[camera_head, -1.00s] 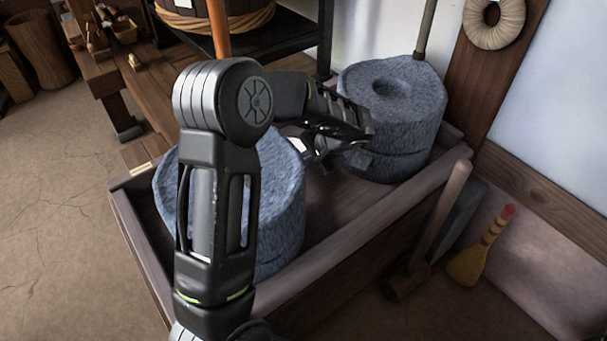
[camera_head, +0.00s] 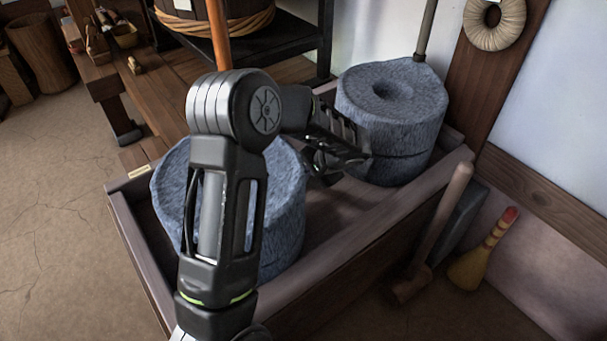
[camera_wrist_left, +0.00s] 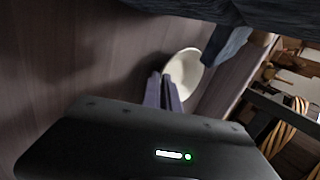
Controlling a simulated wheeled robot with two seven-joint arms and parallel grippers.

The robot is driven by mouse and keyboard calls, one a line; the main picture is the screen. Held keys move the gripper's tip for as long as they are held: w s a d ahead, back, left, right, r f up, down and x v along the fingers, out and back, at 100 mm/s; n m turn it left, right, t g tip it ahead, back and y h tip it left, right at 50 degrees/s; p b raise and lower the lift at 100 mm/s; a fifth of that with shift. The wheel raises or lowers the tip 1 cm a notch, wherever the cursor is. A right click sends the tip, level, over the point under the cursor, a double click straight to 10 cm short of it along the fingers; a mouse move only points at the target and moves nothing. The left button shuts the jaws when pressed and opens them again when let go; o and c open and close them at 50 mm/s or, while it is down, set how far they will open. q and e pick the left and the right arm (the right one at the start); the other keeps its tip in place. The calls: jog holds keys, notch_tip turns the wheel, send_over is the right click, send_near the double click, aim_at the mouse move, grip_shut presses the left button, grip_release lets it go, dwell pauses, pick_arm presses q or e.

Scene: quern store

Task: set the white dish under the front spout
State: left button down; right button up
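The white dish (camera_wrist_left: 187,72) shows in the left wrist view, just beyond my left fingers; its lower left edge lies behind them. My left gripper (camera_wrist_left: 163,90) has its two fingers close together at the dish's rim and looks shut on it, though the contact is partly hidden. A blue-grey stone spout (camera_wrist_left: 229,46) juts out beside the dish in that view. In the head view my left gripper (camera_head: 340,160) is between two blue-grey querns, the near one (camera_head: 285,205) and the far one (camera_head: 395,105). The dish is hidden there. My right gripper is not in view.
The querns stand in a wooden trough with a raised rim (camera_head: 375,215). A wooden-handled tool (camera_head: 440,225) and a small brush (camera_head: 485,250) stand outside it at right. A roped tub (camera_head: 240,20) is behind. My left arm crosses over the near quern.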

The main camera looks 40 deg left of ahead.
pick_arm(q)
jog(key=c, duration=1.9)
grip_release()
jog(key=shift+f, duration=0.1)
jog(key=p+v, duration=0.2)
jog(key=v, duration=1)
jog(key=shift+p, duration=0.4)
jog(key=shift+d, duration=0.1)
